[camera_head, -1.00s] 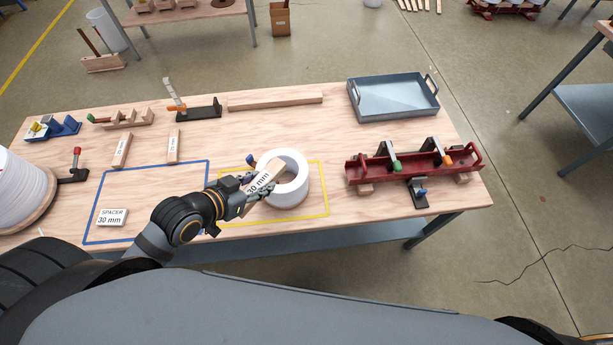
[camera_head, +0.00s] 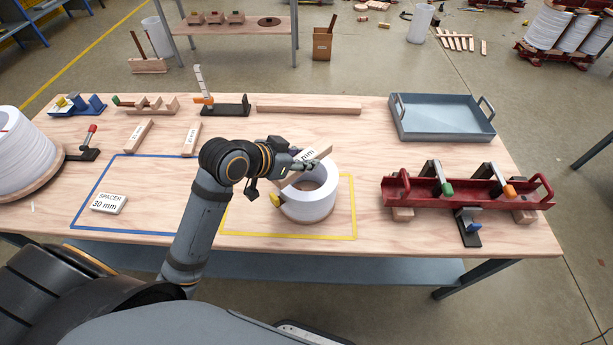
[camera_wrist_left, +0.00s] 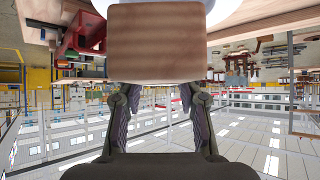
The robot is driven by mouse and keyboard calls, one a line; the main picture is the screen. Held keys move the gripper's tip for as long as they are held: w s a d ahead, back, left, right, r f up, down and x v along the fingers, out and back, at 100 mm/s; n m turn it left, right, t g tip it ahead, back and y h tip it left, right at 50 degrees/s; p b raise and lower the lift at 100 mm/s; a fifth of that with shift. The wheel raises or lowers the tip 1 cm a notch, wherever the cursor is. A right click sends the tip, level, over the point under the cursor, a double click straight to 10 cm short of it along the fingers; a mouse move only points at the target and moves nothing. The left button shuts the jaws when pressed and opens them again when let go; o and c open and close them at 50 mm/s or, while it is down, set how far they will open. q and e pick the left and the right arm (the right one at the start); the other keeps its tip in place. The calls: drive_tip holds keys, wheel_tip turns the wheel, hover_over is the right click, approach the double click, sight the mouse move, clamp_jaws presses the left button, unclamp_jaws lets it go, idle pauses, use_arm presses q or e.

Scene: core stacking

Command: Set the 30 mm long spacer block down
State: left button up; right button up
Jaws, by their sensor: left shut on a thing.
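The long spacer block (camera_head: 316,155) is wooden with a white label reading "mm". My left gripper (camera_head: 303,165) is shut on it, at the far side of a white ring-shaped roll (camera_head: 310,204). The block appears over the roll's back rim; I cannot tell whether it touches. In the left wrist view, the block's brown end face (camera_wrist_left: 155,45) fills the top middle, with the gripper fingers (camera_wrist_left: 156,100) below on either side. A white "SPACER 30 mm" piece (camera_head: 108,203) lies inside the blue outline (camera_head: 88,190). My right gripper is not in view.
The roll stands within the yellow outline (camera_head: 354,215). A red fixture with clamps (camera_head: 460,192) and a blue-grey tray (camera_head: 440,124) are at the right. Two labelled blocks (camera_head: 137,135) and (camera_head: 191,139) lie behind the blue outline, whose inside is largely bare.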

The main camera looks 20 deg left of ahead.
sight(306, 158)
use_arm(q)
drive_tip(key=shift+w+d+f, duration=0.2)
drive_tip(key=shift+w+f, duration=0.7)
drive_tip(key=shift+f, duration=0.05)
drive_tip(key=shift+w+a+f, duration=0.1)
drive_tip(key=shift+w+f, duration=0.25)
drive_tip(key=shift+f, duration=1.65)
drive_tip(key=shift+f, duration=0.1)
drive_tip(key=o, duration=1.2)
